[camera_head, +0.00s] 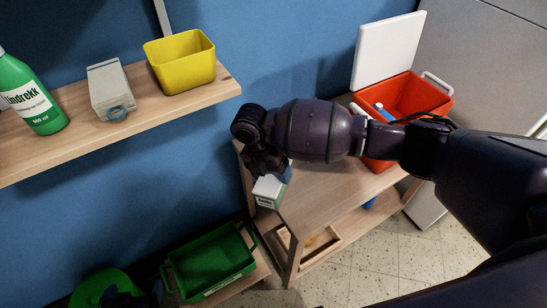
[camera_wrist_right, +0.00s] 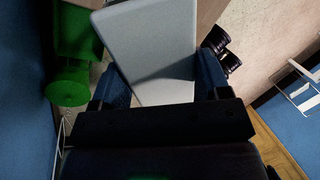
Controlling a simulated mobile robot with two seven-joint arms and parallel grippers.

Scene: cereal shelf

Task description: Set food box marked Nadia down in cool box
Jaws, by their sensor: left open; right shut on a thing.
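The food box (camera_head: 268,191), white with a green part, is held below my right gripper (camera_head: 268,162) in the head view. In the right wrist view its pale grey face (camera_wrist_right: 150,45) sits between the blue fingers of my right gripper (camera_wrist_right: 160,82), shut on it. No name is readable on it. The red cool box (camera_head: 378,164) stands on the wooden bench to the right, its white lid (camera_head: 388,50) raised; my right arm hides part of it.
A wooden wall shelf (camera_head: 165,108) holds a green bottle (camera_head: 30,98), a grey box (camera_head: 108,90) and a yellow bin (camera_head: 180,62). A green crate (camera_head: 213,262) and a round green bin (camera_head: 95,285) are low left. Blue items lie inside the cool box. The bench top (camera_head: 325,195) has bare room.

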